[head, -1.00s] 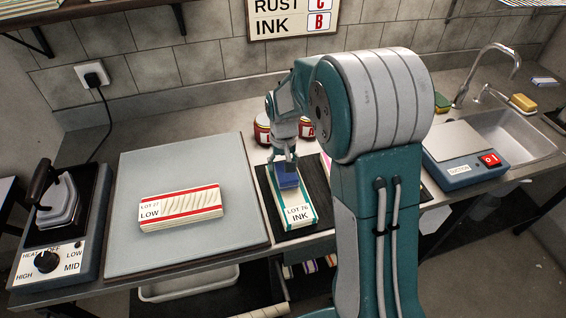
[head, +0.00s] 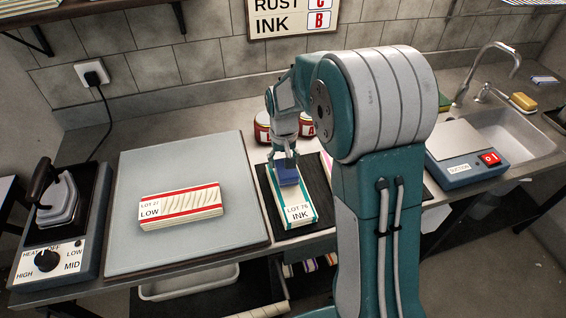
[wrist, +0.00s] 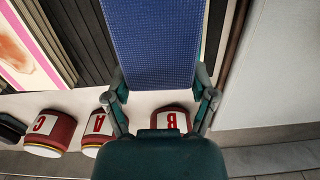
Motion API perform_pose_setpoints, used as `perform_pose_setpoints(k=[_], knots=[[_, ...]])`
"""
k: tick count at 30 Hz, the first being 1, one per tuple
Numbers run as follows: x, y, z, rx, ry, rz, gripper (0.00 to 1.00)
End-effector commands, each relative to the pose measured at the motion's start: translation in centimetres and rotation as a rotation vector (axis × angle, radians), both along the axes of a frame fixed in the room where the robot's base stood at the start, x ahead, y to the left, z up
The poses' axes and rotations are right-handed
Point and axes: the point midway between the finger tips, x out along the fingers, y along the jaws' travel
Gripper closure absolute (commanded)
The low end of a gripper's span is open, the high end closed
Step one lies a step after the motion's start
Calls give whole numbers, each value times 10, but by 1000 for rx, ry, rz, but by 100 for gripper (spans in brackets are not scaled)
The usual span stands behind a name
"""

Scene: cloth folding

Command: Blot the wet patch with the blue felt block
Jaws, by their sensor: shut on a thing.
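My gripper (head: 286,155) is shut on the blue felt block (head: 288,173). It holds the block over the far part of the folded cloth marked LOT 76 INK (head: 300,212), which has green edges and lies on a dark ribbed mat (head: 318,180). In the wrist view the block (wrist: 152,45) fills the upper middle, with the fingers (wrist: 161,92) on either side of it. The block hides what is beneath it. I see no wet patch, and cannot tell whether the block touches the cloth.
Red-labelled jars (head: 263,129) stand just behind the mat; the wrist view shows jars marked A (wrist: 97,125), B (wrist: 170,118) and C (wrist: 48,132). A grey pad (head: 190,243) with the LOT 27 cloth (head: 181,203) is left. A suction box (head: 468,155) and sink (head: 505,130) are right.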

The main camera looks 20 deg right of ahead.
Motion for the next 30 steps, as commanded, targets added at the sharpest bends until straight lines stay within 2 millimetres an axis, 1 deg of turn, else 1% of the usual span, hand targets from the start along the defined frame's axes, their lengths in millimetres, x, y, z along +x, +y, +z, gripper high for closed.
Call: perform_pose_setpoints(k=[3,22,25,30], knots=[[0,0,9,0,-3,0,65],[1,0,53,0,-3,0,65],[0,0,57,0,-3,0,65],[0,0,59,0,-1,0,65]])
